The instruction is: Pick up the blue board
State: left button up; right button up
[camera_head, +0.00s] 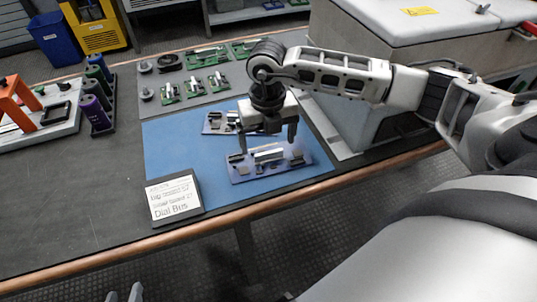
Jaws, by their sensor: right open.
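A blue-violet board (294,165) with grey and dark parts lies on the blue mat (170,145). A second, similar board (211,125) lies behind it, partly hidden by my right gripper. My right gripper (268,147) points down over the front board, with its fingers apart toward the board's left and right. It looks empty; whether the fingers touch the board cannot be told. Two small grey tips at the bottom edge, left of centre, look like my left gripper (124,294); the rest of it is out of frame.
A lettered sign block (175,199) stands at the mat's front left. Several green boards (206,57) lie on a grey mat behind. A rack of coloured cylinders (97,105) and an orange fixture (18,98) are at left. A grey cabinet (345,60) stands right of the table.

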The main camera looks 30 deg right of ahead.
aim_at(269, 152)
notch_tip(269, 152, down, 3)
jog(key=shift+d+f, duration=0.1)
jog(key=shift+f, duration=0.1)
jog(key=shift+c, duration=0.3)
jog(key=shift+r, duration=0.1)
jog(key=c, duration=1.1)
